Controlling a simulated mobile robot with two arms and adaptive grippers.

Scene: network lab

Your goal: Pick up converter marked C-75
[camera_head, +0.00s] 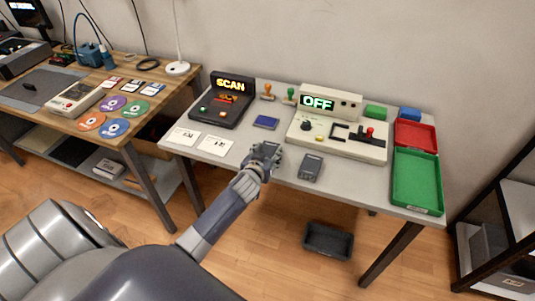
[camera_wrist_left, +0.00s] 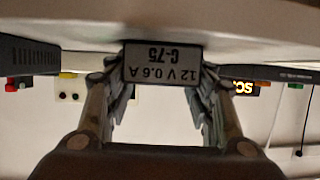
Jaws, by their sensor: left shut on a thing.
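The converter marked C-75 (camera_wrist_left: 163,66) shows in the left wrist view, upside down, with a label reading 12 V 0.6 A C-75. It sits between the two fingers of my left gripper (camera_wrist_left: 160,100), which is shut on it. In the head view my left gripper (camera_head: 264,155) is at the front middle of the grey table (camera_head: 230,155) and hides most of the converter. I cannot tell if the converter touches the table. A second dark grey converter (camera_head: 311,167) lies on the table to the right of the gripper. My right gripper is not in view.
Behind stand the SCAN device (camera_head: 222,100) and the OFF device (camera_head: 338,133), with a small blue device (camera_head: 266,122) between them. White cards (camera_head: 215,145) lie to the left. Red (camera_head: 416,134) and green (camera_head: 418,180) trays are at the right. A dark bin (camera_head: 328,241) is on the floor.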

